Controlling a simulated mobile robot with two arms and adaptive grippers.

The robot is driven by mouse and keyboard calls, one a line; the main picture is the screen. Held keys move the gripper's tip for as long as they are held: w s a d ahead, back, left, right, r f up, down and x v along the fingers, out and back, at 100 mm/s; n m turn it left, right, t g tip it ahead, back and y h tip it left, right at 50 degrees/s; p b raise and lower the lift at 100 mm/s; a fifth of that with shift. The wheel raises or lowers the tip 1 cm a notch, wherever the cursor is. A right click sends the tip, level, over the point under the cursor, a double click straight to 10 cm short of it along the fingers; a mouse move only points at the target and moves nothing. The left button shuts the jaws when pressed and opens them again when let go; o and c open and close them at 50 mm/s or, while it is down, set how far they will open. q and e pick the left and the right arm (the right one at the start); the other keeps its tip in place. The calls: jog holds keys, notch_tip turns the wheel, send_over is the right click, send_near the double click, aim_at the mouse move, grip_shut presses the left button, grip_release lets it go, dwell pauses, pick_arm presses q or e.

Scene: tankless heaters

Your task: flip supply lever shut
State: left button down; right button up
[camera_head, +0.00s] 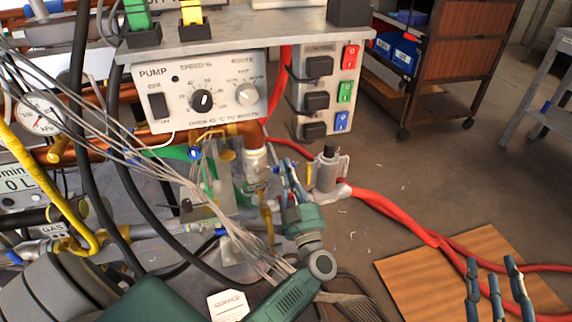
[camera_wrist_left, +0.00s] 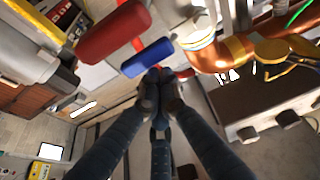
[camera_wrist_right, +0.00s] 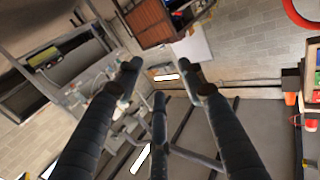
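My left gripper (camera_head: 287,170) reaches in among the pipe fittings below the pump panel. In the left wrist view its fingers (camera_wrist_left: 160,76) are drawn together, with nothing visible between them. A blue handle (camera_wrist_left: 147,57) is just beyond the fingertips, and a larger red handle (camera_wrist_left: 113,32) is to its upper left. Whether the fingertips touch the blue handle, and which handle is the supply lever, I cannot tell. My right gripper (camera_head: 495,275) is at the lower right, and its fingers (camera_wrist_right: 160,80) are spread and empty in the right wrist view.
The pump panel (camera_head: 200,88) and a switch box (camera_head: 325,90) hang above the fittings. A grey metal fitting (camera_head: 326,170) stands right of my left gripper. Black hoses and loose wires cross the left side. A red hose (camera_head: 395,222) runs over a wooden board (camera_head: 440,262). Floor farther right is open.

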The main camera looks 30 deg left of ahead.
pick_arm(q)
jog(key=shift+d+f+m, duration=0.1)
jog(key=shift+f+m, duration=0.3)
jog(key=shift+f, duration=0.15)
pick_arm(e)
jog(key=f, duration=0.1)
jog(key=f+g, duration=0.1)
jog(key=f, duration=0.1)
jog(key=shift+s+d+f+g, duration=0.35)
jog(key=shift+d+g, duration=0.05)
